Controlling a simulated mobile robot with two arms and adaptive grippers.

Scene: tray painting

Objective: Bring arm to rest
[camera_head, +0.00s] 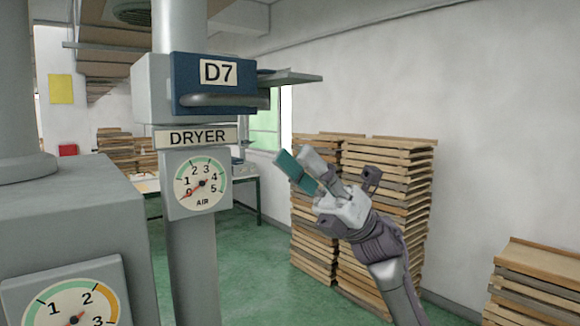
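My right arm comes up from the lower right, and its gripper (303,163) is raised in front of the stacked wooden trays. The gripper points up and to the left, with a teal face on its left side. Its light grey finger parts overlap from this angle, so I cannot tell whether they are open or shut. I cannot make out any object held in it. My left gripper is not in view.
A dryer post (190,260) with a blue D7 unit (214,100) and an air gauge (201,183) stands left of the gripper. A grey cabinet (70,215) fills the lower left. Tray stacks (405,190) stand behind the arm; another stack (535,285) is at lower right. Green floor shows between.

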